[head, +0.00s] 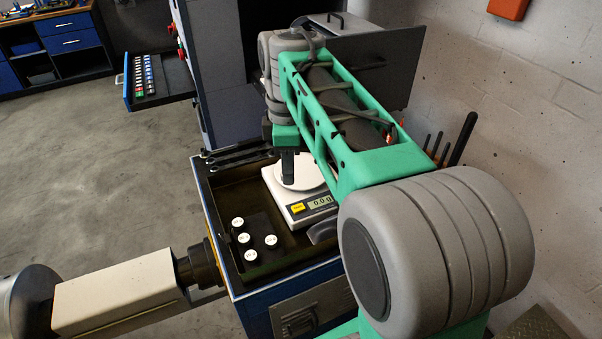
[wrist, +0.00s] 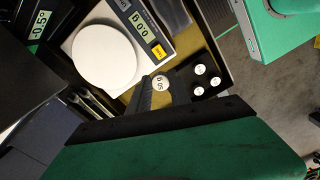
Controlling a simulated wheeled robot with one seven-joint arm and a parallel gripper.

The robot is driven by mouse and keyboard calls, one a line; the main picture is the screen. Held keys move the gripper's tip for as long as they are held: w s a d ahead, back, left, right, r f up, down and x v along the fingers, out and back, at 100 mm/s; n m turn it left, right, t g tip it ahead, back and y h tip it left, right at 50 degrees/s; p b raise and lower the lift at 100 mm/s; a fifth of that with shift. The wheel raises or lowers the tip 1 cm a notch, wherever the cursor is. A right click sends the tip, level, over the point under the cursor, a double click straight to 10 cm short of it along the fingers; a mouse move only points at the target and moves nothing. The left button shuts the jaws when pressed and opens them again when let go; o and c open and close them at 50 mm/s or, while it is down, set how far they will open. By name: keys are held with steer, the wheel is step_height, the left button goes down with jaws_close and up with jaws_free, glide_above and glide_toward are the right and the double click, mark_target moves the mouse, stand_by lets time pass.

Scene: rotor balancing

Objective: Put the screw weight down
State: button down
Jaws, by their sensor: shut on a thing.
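My gripper (wrist: 161,92) is shut on a screw weight (wrist: 160,82), whose round white labelled top shows between the dark fingers in the wrist view. In the head view my gripper (head: 288,168) points down in front of the white scale (head: 296,211), overlapping its round pan (head: 309,178). The held weight cannot be made out there. The scale's display (head: 321,202) reads 0.0. In the wrist view the weight appears beside the scale's display end (wrist: 157,62). Its height above the tray is unclear.
Several white-topped weights (head: 270,240) stand on a dark holder at the front left of the tray. Wrenches (head: 236,157) lie along the tray's back edge.

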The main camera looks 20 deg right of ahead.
steer(key=s+d+r+n+b, duration=0.1)
steer(key=d+r+n, duration=0.3)
steer(key=n, duration=0.5)
steer(key=p, duration=0.3)
glide_toward(302, 170)
steer(key=shift+w+a+f, duration=0.75)
steer(key=shift+w+a, duration=0.1)
steer(key=shift+w+f, duration=0.4)
steer(key=shift+f, duration=0.2)
steer(key=shift+w+d+f, duration=0.1)
steer(key=shift+f, duration=1.7)
steer(key=c, duration=1.2)
jaws_free()
